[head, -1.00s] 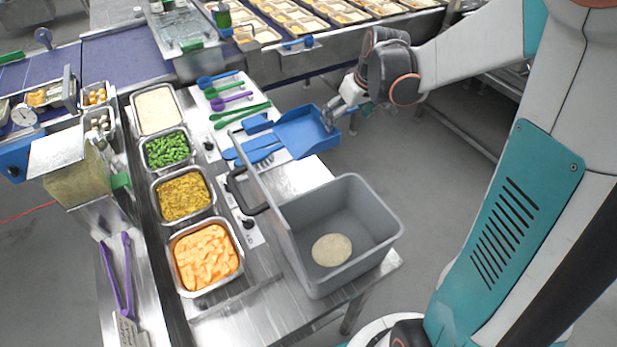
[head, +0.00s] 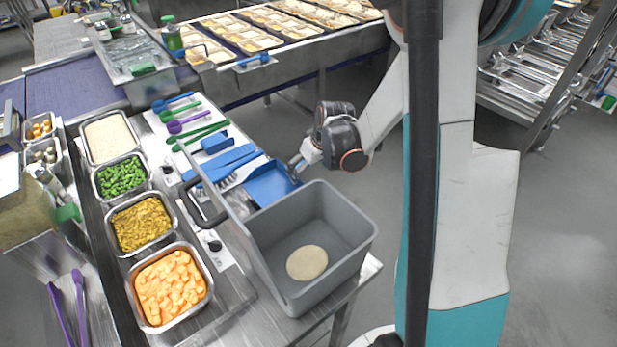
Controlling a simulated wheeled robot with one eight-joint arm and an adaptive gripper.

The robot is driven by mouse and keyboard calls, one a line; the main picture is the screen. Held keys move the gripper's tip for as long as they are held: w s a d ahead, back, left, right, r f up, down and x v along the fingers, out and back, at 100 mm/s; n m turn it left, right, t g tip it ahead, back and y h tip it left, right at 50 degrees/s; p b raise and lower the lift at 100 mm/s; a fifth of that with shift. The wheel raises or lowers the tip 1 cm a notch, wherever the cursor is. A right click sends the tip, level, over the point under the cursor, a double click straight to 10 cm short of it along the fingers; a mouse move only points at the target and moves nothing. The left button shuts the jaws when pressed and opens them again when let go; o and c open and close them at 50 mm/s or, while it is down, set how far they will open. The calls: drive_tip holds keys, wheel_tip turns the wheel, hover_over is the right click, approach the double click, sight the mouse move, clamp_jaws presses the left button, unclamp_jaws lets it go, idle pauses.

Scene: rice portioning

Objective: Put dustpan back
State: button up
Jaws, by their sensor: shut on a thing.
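The blue dustpan (head: 266,187) is at the right edge of the steel counter, just behind the grey bin. My gripper (head: 296,166) is at the dustpan's right side and is shut on its rim. The fingertips are small and partly hidden in this view. I cannot tell whether the dustpan touches the counter or hangs just above it.
Food pans (head: 150,268) line the left. Blue, green and purple utensils (head: 187,122) lie behind the brush. Open floor is right.

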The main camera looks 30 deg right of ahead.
drive_tip(key=shift+f+b, duration=0.4)
drive_tip(key=shift+f, duration=1.35)
drive_tip(key=shift+f, duration=0.15)
drive_tip(key=o, duration=0.9)
drive_tip(key=shift+o, duration=0.2)
drive_tip(key=p+v, duration=0.3)
drive_tip(key=v, duration=0.9)
drive_tip(key=shift+p, duration=0.3)
